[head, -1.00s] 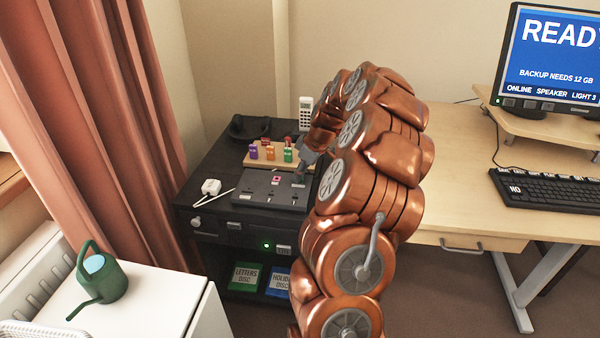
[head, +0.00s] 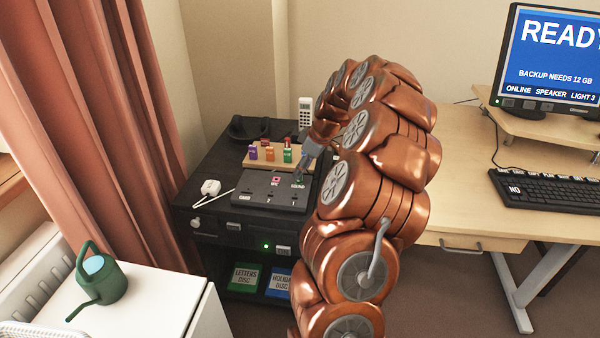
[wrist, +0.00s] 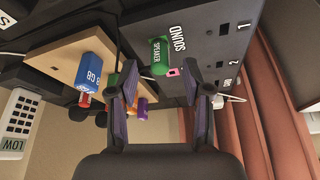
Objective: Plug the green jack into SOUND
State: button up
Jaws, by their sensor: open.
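The green jack (wrist: 160,54), marked SPEAKER, sits at the dark panel beside the word SOUND in the wrist view. It looks upright in the socket there, but the socket is hidden behind it and I cannot tell how deep it is. In the head view the jack (head: 299,179) is a small green spot at the panel's (head: 262,198) upper right. My gripper (wrist: 166,84) is open in the wrist view. Its two fingers are spread either side of the jack's line, with the jack beyond their tips and clear of them. The gripper also shows in the head view (head: 301,171).
A wooden block (head: 248,163) with several coloured sticks stands behind the panel; a blue 8 GB stick (wrist: 90,72) is close by my fingers. A pink piece (head: 276,180) is at the panel. A white plug (head: 210,187) lies left. A remote (head: 305,112) stands behind.

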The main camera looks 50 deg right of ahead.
jog(key=v, duration=0.9)
jog(key=shift+w, duration=0.1)
jog(key=s+a+g, duration=0.3)
jog(key=a, duration=2.5)
jog(key=s+a+f+m+g+h, duration=0.1)
jog(key=s+a+f, duration=0.1)
jog(key=s+a, duration=0.35)
jog(key=s+a+f+m+g, duration=0.2)
jog(key=s, duration=0.7)
jog(key=s+a+f+m+g+h, duration=0.1)
jog(key=s+a+f, duration=0.1)
jog(key=s+a, duration=0.35)
notch_tip(320, 180, up, 22)
jog(key=s+d+p, duration=0.2)
jog(key=p, duration=1.9)
jog(key=shift+s+t, duration=0.4)
